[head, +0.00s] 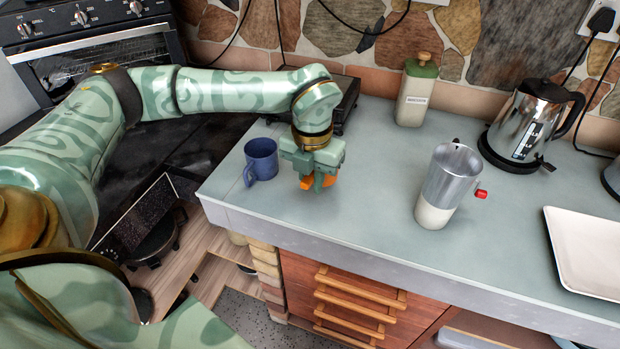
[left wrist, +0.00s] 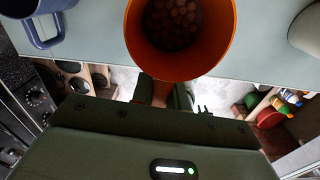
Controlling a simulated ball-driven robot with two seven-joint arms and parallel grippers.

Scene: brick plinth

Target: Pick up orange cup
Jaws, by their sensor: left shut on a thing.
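The orange cup (head: 318,183) is mostly hidden under my left gripper (head: 317,180) in the head view; only bits of orange show. In the left wrist view the orange cup (left wrist: 215,60) fills the top middle, seen from above, with several round brown things inside. My left gripper points down and is shut on the cup, near its rim facing the wrist camera. I cannot tell whether the cup touches the counter (head: 350,225). My right gripper is not in view.
A blue mug (head: 261,160) stands just left of the cup. A grinder (head: 448,185), a labelled jar (head: 416,92), a kettle (head: 527,122) and a pale tray (head: 588,250) are to the right. The counter between cup and grinder is clear.

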